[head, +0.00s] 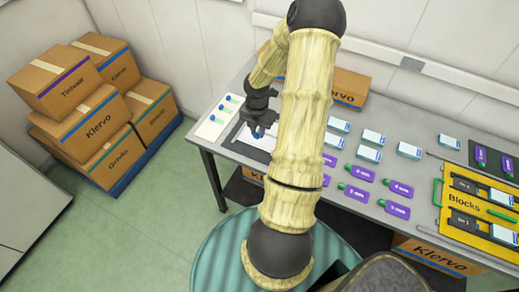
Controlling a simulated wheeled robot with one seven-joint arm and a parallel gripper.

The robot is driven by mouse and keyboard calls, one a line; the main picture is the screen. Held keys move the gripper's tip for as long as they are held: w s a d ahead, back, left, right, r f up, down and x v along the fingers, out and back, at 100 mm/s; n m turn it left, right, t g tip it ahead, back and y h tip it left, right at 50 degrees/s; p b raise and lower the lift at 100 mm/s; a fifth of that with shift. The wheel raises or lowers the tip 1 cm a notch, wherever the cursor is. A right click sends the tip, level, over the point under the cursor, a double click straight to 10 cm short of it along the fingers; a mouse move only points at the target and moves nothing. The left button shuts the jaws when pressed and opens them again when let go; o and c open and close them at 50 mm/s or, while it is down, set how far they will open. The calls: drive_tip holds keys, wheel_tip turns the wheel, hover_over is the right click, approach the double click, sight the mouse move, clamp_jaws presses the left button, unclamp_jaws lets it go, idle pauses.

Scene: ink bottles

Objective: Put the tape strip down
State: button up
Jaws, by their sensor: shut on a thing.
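I cannot tell whether the piece touches the surface below. My arm hides part of the table to the right of the gripper.
A white sheet (213,124) with small blue and green items lies left of the gripper. A yellow "Blocks" board (463,231) lies at far right. Stacked cartons (100,123) stand on the floor.

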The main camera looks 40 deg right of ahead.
hover_over(258, 153)
wheel_tip(258, 153, down, 6)
drive_tip(key=shift+w+f, duration=0.1)
idle(0.3)
drive_tip(key=shift+f+p, duration=0.3)
drive_tip(key=shift+f, duration=1.6)
drive_tip(key=shift+f, duration=0.1)
drive_tip(key=o, duration=0.7)
